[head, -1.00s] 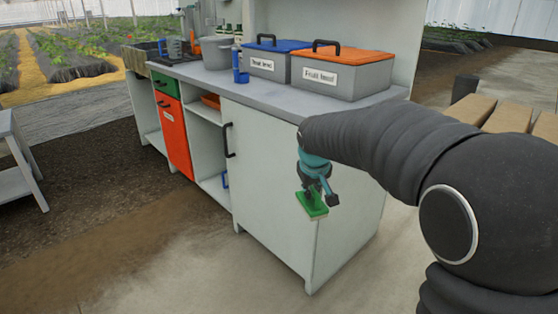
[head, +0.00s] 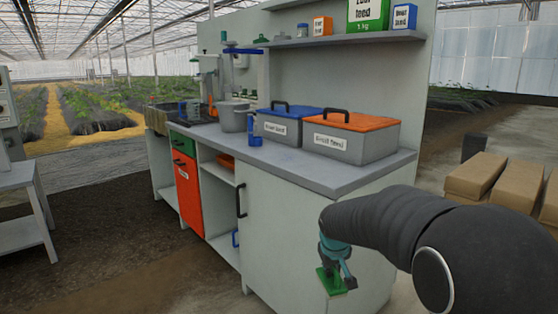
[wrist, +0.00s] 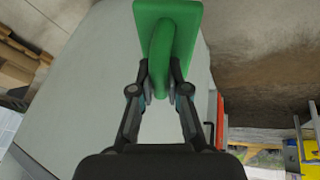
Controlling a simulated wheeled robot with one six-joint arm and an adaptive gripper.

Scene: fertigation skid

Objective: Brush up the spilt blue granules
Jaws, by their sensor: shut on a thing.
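My gripper (head: 338,270) hangs low in front of the cabinet's near end in the head view. It is shut on a green hand brush (head: 328,282). In the wrist view the two fingers of my gripper (wrist: 160,85) close on the curved handle of the green brush (wrist: 182,25). Its bristles are not clearly seen.
The grey worktop (head: 290,172) holds a blue-lidded bin (head: 287,130), an orange-lidded bin (head: 350,144), a blue bottle (head: 254,135) and a grey pot (head: 234,117). A shelf (head: 345,39) with boxes is above. Brown sacks (head: 475,175) lie at right.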

